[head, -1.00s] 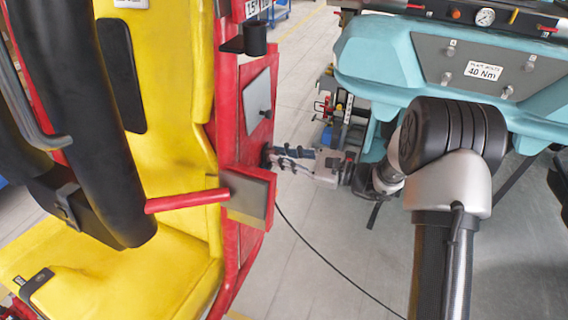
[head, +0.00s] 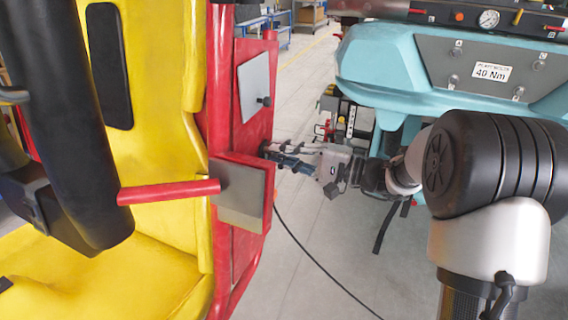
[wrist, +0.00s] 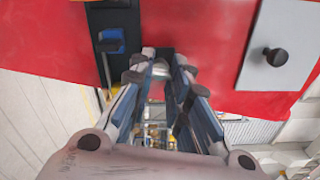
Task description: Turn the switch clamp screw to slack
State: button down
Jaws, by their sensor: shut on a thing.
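The switch clamp screw appears to be the small grey piece (wrist: 160,68) between my fingertips in the wrist view. It sits at the red side panel (wrist: 200,35), and my fingers hide most of it. My gripper (wrist: 160,75) is shut on it, one finger on each side. In the head view my gripper (head: 270,152) reaches from the right to the panel (head: 255,110) of the yellow and red car. The screw cannot be made out there. I cannot tell how tight it is.
A grey plate with a black knob (wrist: 278,56) is beside my gripper. A black slot with a blue piece (wrist: 111,42) is on the other side. A grey block (head: 242,194) juts out below my gripper. A black cable (head: 320,265) hangs to the floor. A teal machine (head: 385,65) stands behind.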

jog(key=n, duration=1.8)
jog(key=shift+n, duration=0.3)
dwell(0.4)
jog(key=c, duration=1)
grip_release()
jog(key=shift+o, duration=0.2)
jog(key=v, duration=1.2)
